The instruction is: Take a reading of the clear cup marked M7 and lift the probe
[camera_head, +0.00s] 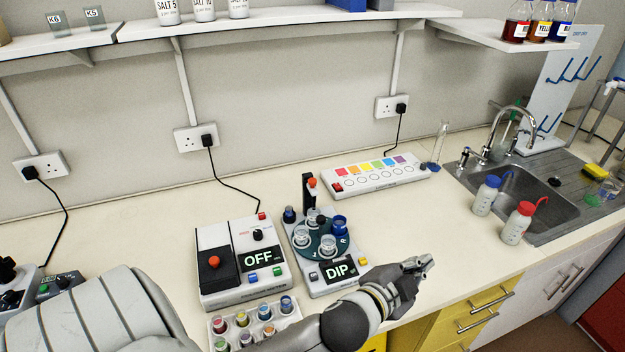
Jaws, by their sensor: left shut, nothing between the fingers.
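A white instrument (321,284) with a dark round turntable (313,250) stands on the bench, its display reading DIP. Clear cups (328,243) and dark blue-topped pots sit on the turntable. I cannot read an M7 mark on any cup. A black upright post (308,194) with a red-orange knob rises at the instrument's back; I cannot make out the probe's tip. My left gripper (424,264) is shut and empty, right of the instrument above the bench's front part. It touches no cup. My right gripper is out of view.
A box reading OFF (243,262) stands left of the instrument. A rack of coloured pots (254,323) lies in front, partly behind my left arm. A colour strip panel (374,175) is behind. Wash bottles (486,196) stand by the sink (545,208). Bench between instrument and bottles is clear.

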